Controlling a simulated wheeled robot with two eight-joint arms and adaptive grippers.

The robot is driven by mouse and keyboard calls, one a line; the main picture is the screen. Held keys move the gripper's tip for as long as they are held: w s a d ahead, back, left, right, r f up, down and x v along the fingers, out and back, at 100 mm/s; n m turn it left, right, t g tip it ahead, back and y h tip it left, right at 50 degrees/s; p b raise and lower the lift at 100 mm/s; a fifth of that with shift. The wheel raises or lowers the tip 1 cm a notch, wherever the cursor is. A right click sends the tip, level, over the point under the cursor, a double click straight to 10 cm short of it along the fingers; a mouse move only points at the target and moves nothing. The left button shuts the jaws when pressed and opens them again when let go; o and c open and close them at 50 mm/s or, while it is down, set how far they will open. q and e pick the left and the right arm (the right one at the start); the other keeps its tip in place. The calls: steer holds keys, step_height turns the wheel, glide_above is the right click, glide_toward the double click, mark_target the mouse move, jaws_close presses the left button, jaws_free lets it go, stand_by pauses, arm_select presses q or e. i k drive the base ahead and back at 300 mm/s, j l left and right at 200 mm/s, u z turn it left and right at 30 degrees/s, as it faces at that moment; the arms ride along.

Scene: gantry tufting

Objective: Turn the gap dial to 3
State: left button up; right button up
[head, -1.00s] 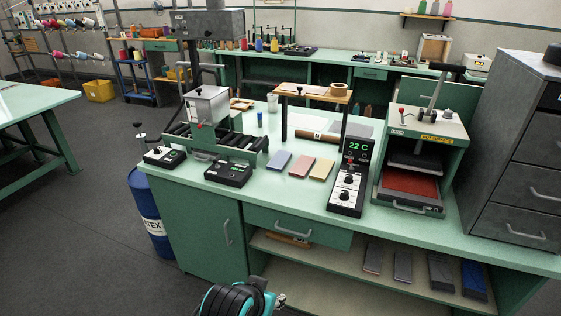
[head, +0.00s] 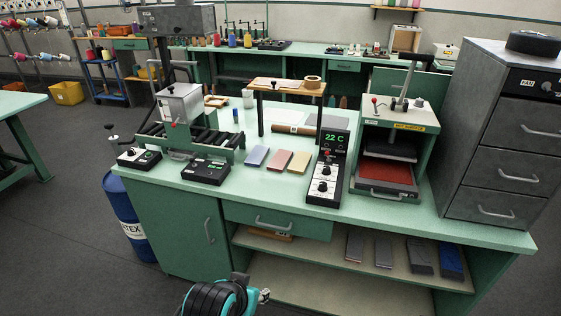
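Two black control boxes stand by the roller machine (head: 190,135) on the green bench. The left box (head: 139,157) carries a pale round dial, and the box to its right (head: 205,172) has a small lit display. The labels and dial settings are too small to read, so I cannot tell which dial is the gap dial. A black and teal part of my own body shows at the bottom edge. No gripper fingers can be made out, and nothing touches the dials.
A press with a red bed (head: 387,175) stands to the right, beside a grey drawer cabinet (head: 505,130). A blue barrel (head: 126,215) stands left of the bench.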

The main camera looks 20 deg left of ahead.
mark_target(131, 152)
steer(key=u, duration=1.4)
